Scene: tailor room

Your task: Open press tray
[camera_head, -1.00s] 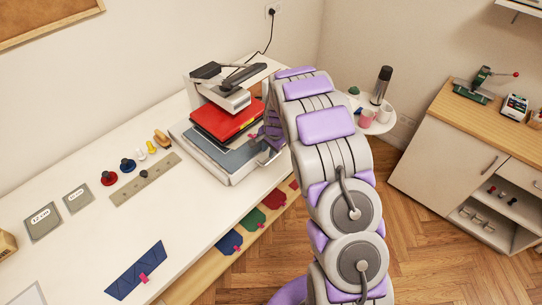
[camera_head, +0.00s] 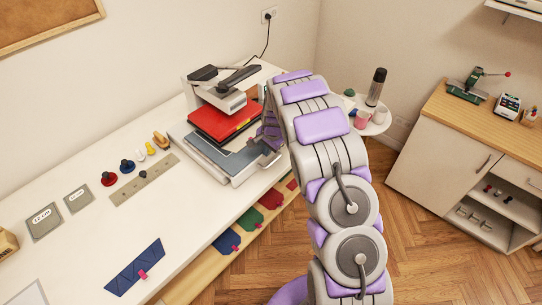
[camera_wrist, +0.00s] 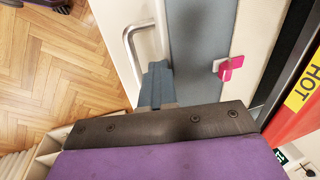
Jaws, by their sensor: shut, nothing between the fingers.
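The heat press (camera_head: 229,97) stands on the white table, with a red upper plate (camera_head: 222,123) over a low tray with a grey-blue pad (camera_head: 236,160). In the wrist view the pad (camera_wrist: 200,35) shows at the upper middle, with a pink piece under a white part (camera_wrist: 229,66) on its edge. A silver bar handle (camera_wrist: 130,43) stands out from the tray's front. My gripper (camera_wrist: 156,80) is shut and empty. Its fingers are at the handle, between the bar and the tray front; contact is unclear. In the head view my arm hides part of the handle area.
A yellow HOT label (camera_wrist: 302,88) marks the red plate near my gripper's right. Coloured pieces (camera_head: 250,218) lie on a shelf below the table edge. A round side table (camera_head: 371,123) with cups and a flask stands beyond my arm. Wooden floor (camera_head: 425,225) is open at right.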

